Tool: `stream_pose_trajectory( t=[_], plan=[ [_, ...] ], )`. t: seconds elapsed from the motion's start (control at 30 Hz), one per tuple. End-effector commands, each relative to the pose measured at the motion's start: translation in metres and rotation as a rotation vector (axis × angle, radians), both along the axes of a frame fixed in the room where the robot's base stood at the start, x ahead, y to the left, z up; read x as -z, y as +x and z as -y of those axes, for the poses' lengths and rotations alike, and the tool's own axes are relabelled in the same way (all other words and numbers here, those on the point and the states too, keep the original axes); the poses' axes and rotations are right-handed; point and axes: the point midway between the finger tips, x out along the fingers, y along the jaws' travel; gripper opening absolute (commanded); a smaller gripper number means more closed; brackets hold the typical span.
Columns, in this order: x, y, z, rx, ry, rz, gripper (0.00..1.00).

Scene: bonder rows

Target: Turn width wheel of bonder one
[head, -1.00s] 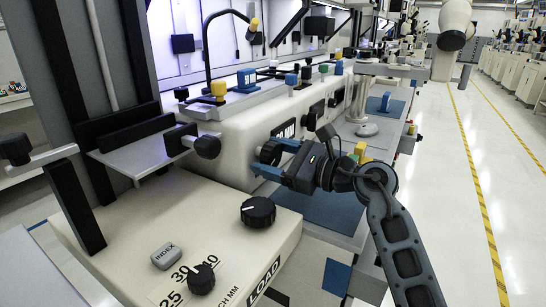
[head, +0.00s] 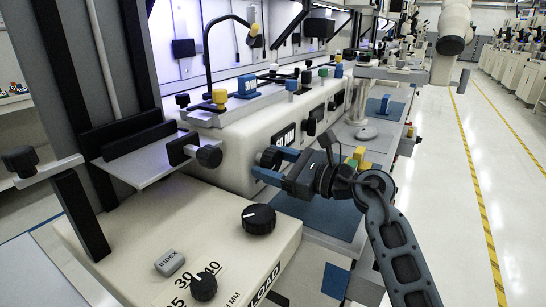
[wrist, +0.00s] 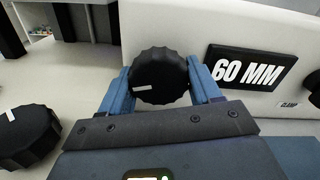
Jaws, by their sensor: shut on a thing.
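The width wheel is a black ribbed knob (head: 268,156) on the cream front of the bonder. It fills the space between my fingers in the wrist view (wrist: 160,78), with a white mark low on its face, left of centre. My gripper (head: 271,162) has its blue fingers on either side of the wheel. In the wrist view my gripper (wrist: 160,70) is shut on the wheel's rim. A black plate reading 60 MM (wrist: 251,68) sits just right of the wheel.
A larger black knob (head: 259,219), a grey INDEX button (head: 170,263) and a small pointer knob (head: 204,287) sit on the cream top nearby. A blue mat (head: 325,217) lies under my gripper. The aisle floor (head: 500,180) at right is clear.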

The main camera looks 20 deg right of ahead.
Motion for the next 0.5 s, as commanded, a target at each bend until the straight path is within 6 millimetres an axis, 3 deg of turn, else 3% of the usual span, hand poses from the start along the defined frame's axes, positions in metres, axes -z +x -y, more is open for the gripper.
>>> stream_pose_trajectory(
  t=[0.5],
  plan=[
    [-0.0066, -0.0018, -0.0023, 0.0, 0.373, -0.276, 0.32]
  ],
)
